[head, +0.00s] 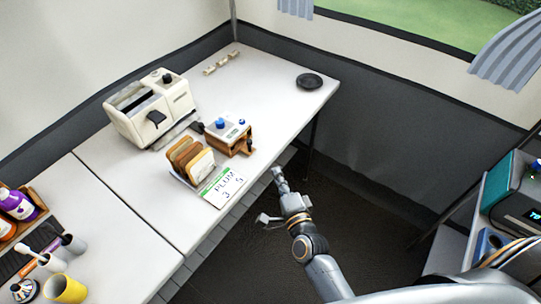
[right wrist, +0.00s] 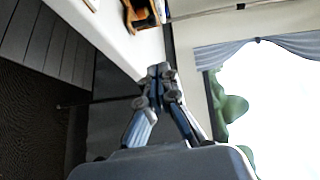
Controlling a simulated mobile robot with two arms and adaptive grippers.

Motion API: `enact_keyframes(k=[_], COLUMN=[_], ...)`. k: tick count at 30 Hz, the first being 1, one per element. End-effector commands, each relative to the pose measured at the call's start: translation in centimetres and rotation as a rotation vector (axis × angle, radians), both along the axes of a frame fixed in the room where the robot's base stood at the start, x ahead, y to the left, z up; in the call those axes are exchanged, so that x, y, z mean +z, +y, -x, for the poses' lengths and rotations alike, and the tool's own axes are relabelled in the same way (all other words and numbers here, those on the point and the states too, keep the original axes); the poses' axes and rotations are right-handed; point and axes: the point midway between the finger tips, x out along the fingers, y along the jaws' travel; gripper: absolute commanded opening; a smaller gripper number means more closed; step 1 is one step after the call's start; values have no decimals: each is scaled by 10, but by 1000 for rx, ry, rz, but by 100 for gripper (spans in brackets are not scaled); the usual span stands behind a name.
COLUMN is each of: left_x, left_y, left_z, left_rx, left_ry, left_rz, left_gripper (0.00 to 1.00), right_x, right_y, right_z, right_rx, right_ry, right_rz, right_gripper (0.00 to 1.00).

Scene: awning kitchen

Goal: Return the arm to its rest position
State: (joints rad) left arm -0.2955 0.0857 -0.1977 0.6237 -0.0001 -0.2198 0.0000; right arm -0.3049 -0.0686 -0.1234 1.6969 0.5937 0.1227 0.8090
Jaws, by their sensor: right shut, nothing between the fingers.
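My right arm (head: 320,270) reaches in from the bottom right of the head view. Its gripper (head: 278,174) is over the dark floor, just off the front edge of the white table (head: 125,200). In the right wrist view the two fingers of this gripper (right wrist: 161,72) meet at the tips, shut with nothing between them. The table edge and a wooden item pass above the fingertips there. My left gripper is in neither view.
A cream toaster (head: 150,108), a wooden box with blue knobs (head: 228,132), bread slices in a rack (head: 190,160) and a PLUM card (head: 222,186) stand on the table near the gripper. A shelf with a teal device (head: 507,185) is at right. The floor between is open.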

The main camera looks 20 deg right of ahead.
Motion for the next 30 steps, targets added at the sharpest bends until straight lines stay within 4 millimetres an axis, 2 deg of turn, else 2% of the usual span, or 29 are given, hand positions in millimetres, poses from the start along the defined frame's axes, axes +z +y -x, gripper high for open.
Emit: enact_keyframes(k=[6,8,11,14,15,17,18,20,21,23,24,26,27,30], left_x=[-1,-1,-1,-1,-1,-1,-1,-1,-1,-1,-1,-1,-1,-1], left_y=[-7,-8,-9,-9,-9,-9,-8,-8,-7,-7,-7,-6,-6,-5], left_z=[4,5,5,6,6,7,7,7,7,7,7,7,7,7], left_rx=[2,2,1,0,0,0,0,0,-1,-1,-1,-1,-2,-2], left_ry=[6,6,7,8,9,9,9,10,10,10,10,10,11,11], left_rz=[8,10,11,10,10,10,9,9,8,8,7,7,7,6], left_gripper=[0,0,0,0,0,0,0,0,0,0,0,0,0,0], right_x=[0,-6,-35,-91,-119,-161,-188,-226,-250,-285,-306,-335,-353,-388], right_y=[0,1,5,12,15,16,17,15,13,7,3,-5,-12,-31], right_z=[3,4,11,28,39,59,75,101,120,150,172,207,232,293], right_rx=[1,6,36,103,141,207,255,331,385,471,532,628,696,868], right_ry=[1,13,71,183,236,320,375,453,504,577,624,692,737,834], right_rz=[2,15,87,228,299,412,484,592,660,761,824,916,975,1104], right_gripper=[0,0,0,0,0,0,0,0,0,0,0,0,0,0])
